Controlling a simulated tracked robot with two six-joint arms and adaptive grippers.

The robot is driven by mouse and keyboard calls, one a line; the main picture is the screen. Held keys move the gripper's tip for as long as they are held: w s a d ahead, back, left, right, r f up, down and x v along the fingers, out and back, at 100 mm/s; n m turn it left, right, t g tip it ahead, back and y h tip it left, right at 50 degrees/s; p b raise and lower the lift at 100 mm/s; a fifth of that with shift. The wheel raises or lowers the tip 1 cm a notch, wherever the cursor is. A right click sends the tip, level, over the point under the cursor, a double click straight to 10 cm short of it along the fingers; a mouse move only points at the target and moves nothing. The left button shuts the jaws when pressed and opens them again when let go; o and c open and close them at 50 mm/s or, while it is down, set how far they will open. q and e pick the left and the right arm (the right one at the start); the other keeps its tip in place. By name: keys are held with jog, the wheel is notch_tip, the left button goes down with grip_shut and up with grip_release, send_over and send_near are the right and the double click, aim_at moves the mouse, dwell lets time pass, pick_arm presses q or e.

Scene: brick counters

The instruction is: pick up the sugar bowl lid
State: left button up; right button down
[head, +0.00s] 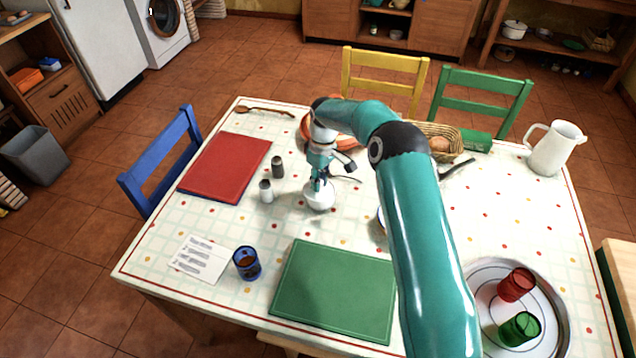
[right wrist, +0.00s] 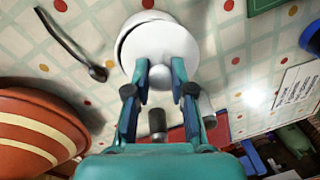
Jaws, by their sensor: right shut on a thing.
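The white sugar bowl (head: 319,204) stands on the table near its middle. Its white round lid (right wrist: 162,43) fills the top of the right wrist view, with a small knob toward the gripper. The lid is on or just over the bowl; I cannot tell if there is a gap. My right gripper (head: 319,186) points down above the bowl. In the right wrist view my right gripper's (right wrist: 160,77) two fingers are shut on the knob. My left gripper is not in view.
Two shakers (head: 266,190) stand left of the bowl. A striped orange bowl (right wrist: 35,135) is close to the gripper, with a dark-handled spoon (right wrist: 70,43) nearby. A green mat (head: 335,290) lies in front, a blue glass (head: 246,263) beside it, and a red mat (head: 228,167) left.

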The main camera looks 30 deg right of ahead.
notch_tip(320, 180, up, 9)
jog(key=shift+w+f+b, duration=0.1)
jog(key=shift+b, duration=0.7)
notch_tip(320, 180, up, 10)
jog(key=p, duration=0.1)
jog(key=shift+h, duration=0.5)
jog(key=f, duration=1)
jog(key=shift+w+d+f, duration=0.1)
jog(key=shift+w+f, duration=0.1)
jog(key=shift+s+f, duration=0.35)
jog(key=shift+f, duration=0.05)
jog(key=shift+d+f, duration=0.1)
jog(key=shift+f+b, duration=1.35)
jog(key=shift+f, duration=1.1)
jog(key=shift+f+b, duration=0.45)
jog(key=shift+f, duration=0.5)
